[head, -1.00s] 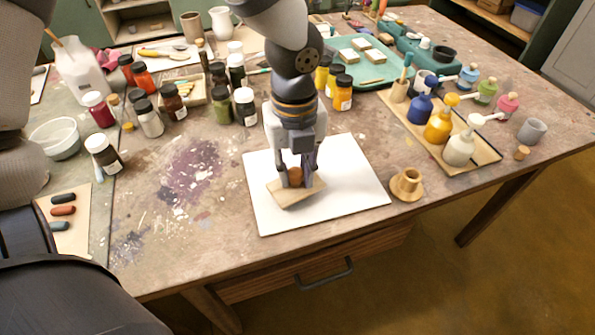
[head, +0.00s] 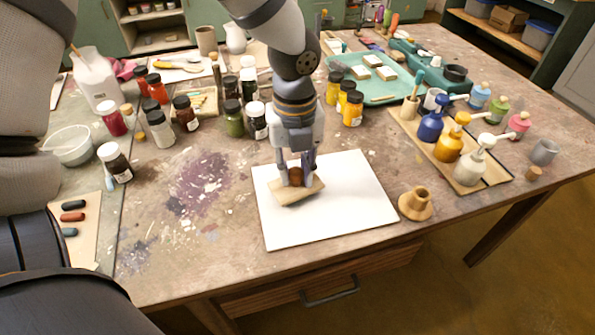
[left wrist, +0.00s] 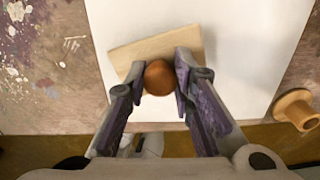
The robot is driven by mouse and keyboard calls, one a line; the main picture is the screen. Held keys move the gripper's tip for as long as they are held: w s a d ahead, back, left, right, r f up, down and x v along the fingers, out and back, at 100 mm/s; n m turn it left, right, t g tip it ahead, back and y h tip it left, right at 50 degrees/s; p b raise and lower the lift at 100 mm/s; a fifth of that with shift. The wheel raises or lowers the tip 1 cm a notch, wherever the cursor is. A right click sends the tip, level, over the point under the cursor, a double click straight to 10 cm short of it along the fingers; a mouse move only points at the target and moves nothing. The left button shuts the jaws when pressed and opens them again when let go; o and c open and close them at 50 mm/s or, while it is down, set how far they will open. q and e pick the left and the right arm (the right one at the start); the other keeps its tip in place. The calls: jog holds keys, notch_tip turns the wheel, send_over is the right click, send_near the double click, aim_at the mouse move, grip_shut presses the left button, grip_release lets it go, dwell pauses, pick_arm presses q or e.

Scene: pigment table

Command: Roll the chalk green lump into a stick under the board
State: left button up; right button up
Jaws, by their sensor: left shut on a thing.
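My left gripper (head: 296,181) is shut on the round brown knob (left wrist: 158,78) of a small wooden board (head: 299,195). The board also shows in the left wrist view (left wrist: 165,44), turned at an angle. It is over the far left part of a white sheet (head: 340,220) on the table. I see no chalk green lump in either view; anything beneath the board is hidden by it. I cannot tell how far the board is above the sheet. My right gripper is not in view.
The right and front of the sheet are clear. A wooden stand (head: 416,204) is close to its right edge. Pump bottles stand in a tray (head: 494,181) at right. Several jars, such as a yellow one (head: 353,108), stand behind. Dark, red and blue sticks lie on a card (head: 87,250) at left.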

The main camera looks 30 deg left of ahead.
pick_arm(q)
jog(key=shift+s+d, duration=0.8)
jog(key=shift+d, duration=0.35)
jog(key=shift+s+d, duration=0.8)
jog(key=shift+d, duration=0.3)
jog(key=shift+w+a, duration=0.8)
jog(key=shift+a, duration=0.35)
jog(key=shift+w+a, duration=0.8)
jog(key=shift+a, duration=0.3)
jog(key=shift+s+d+f, duration=0.15)
jog(key=shift+s+d, duration=0.7)
jog(key=shift+d, duration=0.3)
notch_tip(320, 180, up, 8)
